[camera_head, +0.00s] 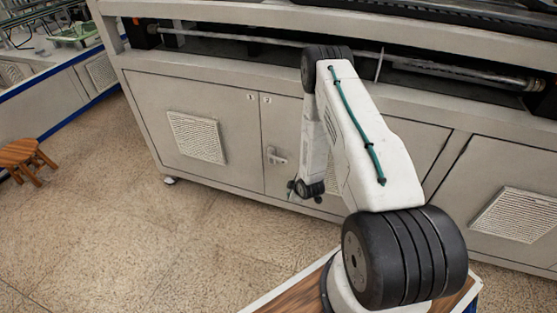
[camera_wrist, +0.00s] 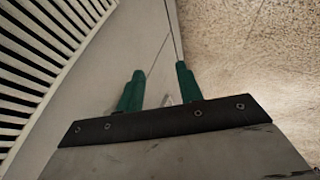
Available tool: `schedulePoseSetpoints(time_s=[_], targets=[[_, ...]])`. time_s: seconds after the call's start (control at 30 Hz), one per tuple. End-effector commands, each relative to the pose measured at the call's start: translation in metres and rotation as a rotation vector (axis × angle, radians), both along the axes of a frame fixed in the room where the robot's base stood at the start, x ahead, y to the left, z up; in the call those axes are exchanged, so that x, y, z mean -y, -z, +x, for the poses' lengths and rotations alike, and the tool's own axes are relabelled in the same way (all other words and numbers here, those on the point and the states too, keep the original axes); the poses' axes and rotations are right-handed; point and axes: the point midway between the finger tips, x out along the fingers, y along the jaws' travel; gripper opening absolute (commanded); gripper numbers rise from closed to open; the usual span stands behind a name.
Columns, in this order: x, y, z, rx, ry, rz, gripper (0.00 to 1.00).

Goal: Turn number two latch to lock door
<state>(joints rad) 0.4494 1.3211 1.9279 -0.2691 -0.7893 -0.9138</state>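The number two latch (camera_head: 277,156) is a small light-grey handle on the cabinet front, just right of the seam beside the label 2 (camera_head: 267,99). The number two door (camera_head: 290,120) looks flush with the cabinet front and is partly hidden by my arm. My gripper (camera_head: 293,191) is low in front of this door, below and right of the latch and apart from it. In the wrist view its two green fingers (camera_wrist: 159,76) are spread with a gap between them. A small pale shape shows between the finger bases there; I cannot tell what it is.
The number one door (camera_head: 190,125) with a vent is to the left. In the wrist view a slatted vent (camera_wrist: 45,60) fills the left side. A wooden stool (camera_head: 25,157) stands at far left. The speckled floor (camera_head: 130,240) between is clear.

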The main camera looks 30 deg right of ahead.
Motion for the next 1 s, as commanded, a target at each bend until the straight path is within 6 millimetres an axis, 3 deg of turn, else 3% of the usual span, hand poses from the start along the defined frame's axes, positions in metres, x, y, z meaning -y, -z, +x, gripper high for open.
schedulePoseSetpoints(time_s=[0.03,0.13,0.4,0.57,1.0], targets=[[-0.001,0.014,0.003,0.092,-0.051,-0.051,0.36],[0.001,0.009,0.022,0.3,-0.142,-0.185,0.36],[0.006,-0.054,0.055,0.668,-0.252,-0.497,0.36],[0.007,-0.066,0.064,0.716,-0.269,-0.566,0.36],[0.015,-0.061,0.126,0.714,-0.267,-0.564,0.36]])
